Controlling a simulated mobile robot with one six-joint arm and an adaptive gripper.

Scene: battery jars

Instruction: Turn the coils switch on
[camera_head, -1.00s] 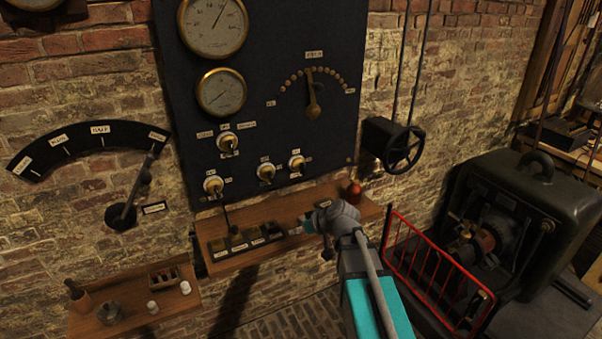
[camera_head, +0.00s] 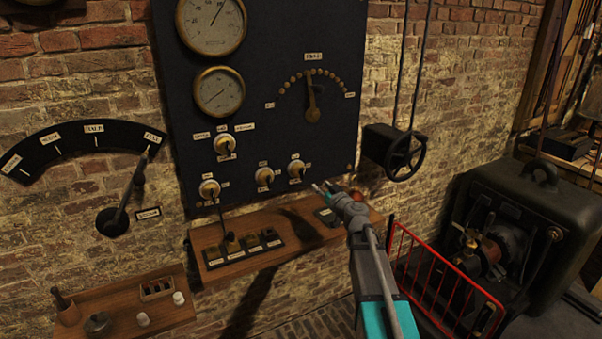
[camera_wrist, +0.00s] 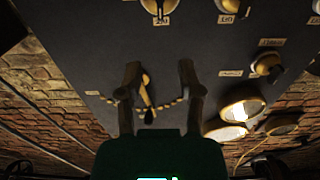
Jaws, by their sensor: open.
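The dark panel (camera_head: 270,60) carries several round brass-rimmed switches with small levers. One switch (camera_head: 224,144) sits higher, and a lower row holds a left switch (camera_head: 209,188), a middle switch (camera_head: 264,176) and a right switch (camera_head: 296,169). Their labels are too small to read, so I cannot tell which is the coils switch. My gripper (camera_head: 324,187) is open and empty, just right of and below the right switch, apart from it. In the wrist view, which is upside down, my open fingers (camera_wrist: 160,85) frame the dial pointer (camera_wrist: 147,92), and switches show along the top edge.
A wooden shelf (camera_head: 300,222) with a row of labelled keys (camera_head: 245,244) lies below the panel. A black handwheel (camera_head: 404,155) is to the right, above a red guard rail (camera_head: 440,275) and a dark machine. A large lever (camera_head: 130,195) is at left.

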